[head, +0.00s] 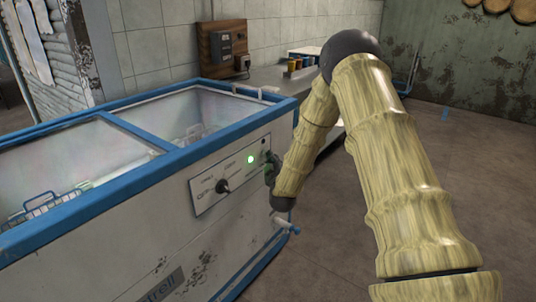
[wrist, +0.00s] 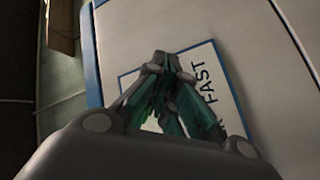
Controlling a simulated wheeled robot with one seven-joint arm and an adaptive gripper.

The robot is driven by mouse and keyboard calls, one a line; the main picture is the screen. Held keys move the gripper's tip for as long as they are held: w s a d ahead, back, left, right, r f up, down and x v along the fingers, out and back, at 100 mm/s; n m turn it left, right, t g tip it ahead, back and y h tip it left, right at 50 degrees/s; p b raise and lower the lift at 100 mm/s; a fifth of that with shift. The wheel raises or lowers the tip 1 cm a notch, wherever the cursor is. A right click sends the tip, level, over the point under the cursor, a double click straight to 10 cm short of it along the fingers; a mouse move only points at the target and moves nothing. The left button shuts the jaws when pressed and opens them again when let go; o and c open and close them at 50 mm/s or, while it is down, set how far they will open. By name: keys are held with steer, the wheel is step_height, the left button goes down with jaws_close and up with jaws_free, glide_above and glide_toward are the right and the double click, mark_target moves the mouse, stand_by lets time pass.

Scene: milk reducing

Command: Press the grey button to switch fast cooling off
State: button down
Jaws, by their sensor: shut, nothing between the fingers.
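A white chest freezer with blue trim (head: 160,200) fills the left of the head view. My gripper (head: 268,168) is at the panel's right end, just right of the green light. In the wrist view my gripper (wrist: 165,62) has its fingertips together over the panel (wrist: 208,60), beside the printed word "FAST". The grey button is not visible in either view. I cannot tell whether the fingertips touch the panel.
A tap with a light blue handle (head: 286,225) sticks out low on the freezer's front, below my gripper. A counter (head: 280,78) with small coloured jars stands behind. The floor (head: 320,270) at the lower right is clear apart from my arm.

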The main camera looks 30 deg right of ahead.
steer(key=shift+s, duration=0.15)
steer(key=s, duration=0.1)
steer(key=s+d+p, duration=0.1)
steer(key=s, duration=0.1)
steer(key=s+d, duration=0.1)
steer(key=s, duration=0.1)
steer(key=shift+s+d+p, duration=0.15)
steer(key=shift+s+p, duration=0.1)
steer(key=shift+p, duration=0.05)
stand_by(0.5)
